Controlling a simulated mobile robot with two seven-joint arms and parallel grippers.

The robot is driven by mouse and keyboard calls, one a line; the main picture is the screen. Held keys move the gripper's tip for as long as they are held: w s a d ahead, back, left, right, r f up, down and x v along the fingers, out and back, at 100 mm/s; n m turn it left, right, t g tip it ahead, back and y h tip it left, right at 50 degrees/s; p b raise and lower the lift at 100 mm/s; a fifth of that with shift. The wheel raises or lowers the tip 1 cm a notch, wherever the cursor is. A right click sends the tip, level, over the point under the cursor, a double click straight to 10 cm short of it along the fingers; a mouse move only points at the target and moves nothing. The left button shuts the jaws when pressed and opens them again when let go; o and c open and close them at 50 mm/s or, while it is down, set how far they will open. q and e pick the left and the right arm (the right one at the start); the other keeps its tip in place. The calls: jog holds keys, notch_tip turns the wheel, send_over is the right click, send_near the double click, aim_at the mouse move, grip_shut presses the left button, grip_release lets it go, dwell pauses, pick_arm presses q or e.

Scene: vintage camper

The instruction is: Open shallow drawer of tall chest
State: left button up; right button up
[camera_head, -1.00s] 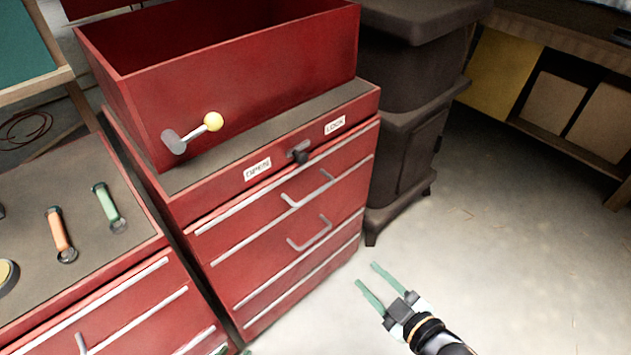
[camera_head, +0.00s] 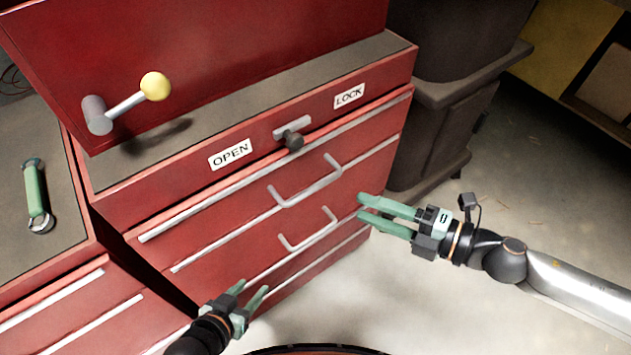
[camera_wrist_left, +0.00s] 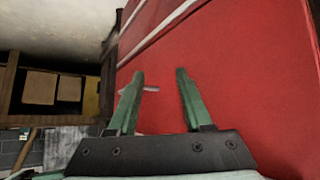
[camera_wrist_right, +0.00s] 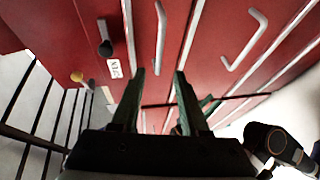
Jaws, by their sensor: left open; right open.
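The tall red chest (camera_head: 222,200) stands ahead with its drawers shut. Its upper, shallow drawer has a U-shaped silver handle (camera_head: 305,190); a second handle (camera_head: 308,238) sits on the drawer below. A dark latch knob (camera_head: 293,140) sits between the OPEN label (camera_head: 231,154) and the LOCK label (camera_head: 349,96). My right gripper (camera_head: 361,207) is open and empty, right of both handles. In the right wrist view, the knob (camera_wrist_right: 104,48) and handles (camera_wrist_right: 160,42) lie beyond its fingers. My left gripper (camera_head: 252,287) is open and empty, low before the chest; the left wrist view shows red front (camera_wrist_left: 235,90).
A red box with a yellow-ball lever (camera_head: 155,86) is on top of the chest. A lower red cabinet holding a green-handled tool (camera_head: 35,190) stands at left. A dark stove (camera_head: 440,110) stands close at right. Floor (camera_head: 340,300) in front is clear.

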aim_at(314, 188)
jog(key=p+x, duration=0.1)
jog(key=x, duration=1)
jog(key=shift+w+a+f+p, duration=0.1)
jog(key=shift+w+a+p, duration=0.15)
jog(key=shift+a+p, duration=0.1)
jog(key=shift+c, duration=0.2)
grip_shut()
dwell(0.7)
